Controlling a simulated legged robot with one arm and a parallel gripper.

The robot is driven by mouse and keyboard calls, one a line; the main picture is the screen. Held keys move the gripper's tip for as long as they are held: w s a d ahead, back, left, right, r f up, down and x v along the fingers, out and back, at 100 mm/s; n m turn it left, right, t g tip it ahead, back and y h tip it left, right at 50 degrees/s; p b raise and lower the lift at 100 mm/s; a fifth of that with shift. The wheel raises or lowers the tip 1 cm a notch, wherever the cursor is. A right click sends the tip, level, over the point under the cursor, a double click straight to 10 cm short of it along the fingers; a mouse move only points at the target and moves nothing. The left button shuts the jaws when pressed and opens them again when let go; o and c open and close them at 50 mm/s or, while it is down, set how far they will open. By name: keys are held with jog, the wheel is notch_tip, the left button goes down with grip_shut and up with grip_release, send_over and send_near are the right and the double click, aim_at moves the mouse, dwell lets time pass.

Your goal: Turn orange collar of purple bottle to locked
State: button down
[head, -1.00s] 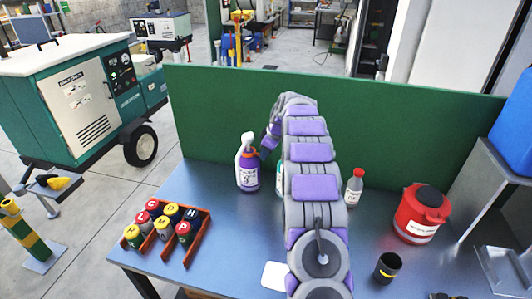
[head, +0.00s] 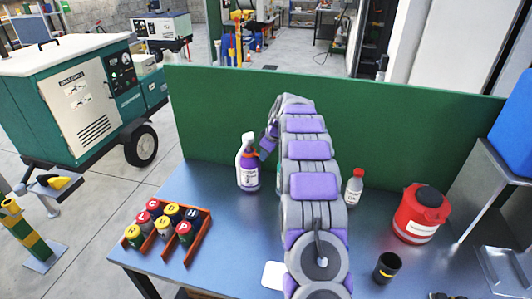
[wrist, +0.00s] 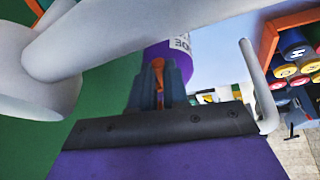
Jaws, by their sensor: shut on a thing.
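The purple and white bottle (head: 248,178) stands upright at the back of the blue table, by the green panel. Its white spray head (head: 246,143) is on top. In the wrist view the purple body (wrist: 170,50) with part of its white label shows beyond my fingers, and the white head crosses the foreground. My gripper (wrist: 160,78) is shut on the orange collar (wrist: 158,68), of which a small piece shows between the fingers. My gripper also reaches the bottle's right side in the head view (head: 263,150). The collar's lock marks cannot be read.
An orange rack (head: 203,238) of lettered cans stands front left. A red container (head: 418,218) and black cup (head: 387,267) are at right. The green panel (head: 400,130) closes the back.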

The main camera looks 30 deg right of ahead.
jog(key=shift+s+a+r+m+h+p, duration=0.1)
jog(key=shift+a+m+h+p, duration=0.45)
jog(key=shift+a+m+p, duration=0.6)
jog(key=shift+w+a+r+m+h+p, duration=0.1)
jog(key=shift+a+m+h+p, duration=0.4)
jog(key=shift+m+p, duration=0.7)
jog(key=shift+s+a+m+h+p, duration=0.1)
jog(key=shift+a+m+h+p, duration=0.6)
jog(key=shift+m, duration=0.85)
jog(key=shift+a, duration=0.2)
jog(key=c, duration=1.1)
grip_release()
jog(key=shift+f+y, duration=0.15)
jog(key=shift+y, duration=0.1)
jog(key=v, duration=0.8)
jog(key=p+v, duration=0.1)
jog(key=v, duration=0.8)
jog(key=shift+a, duration=0.1)
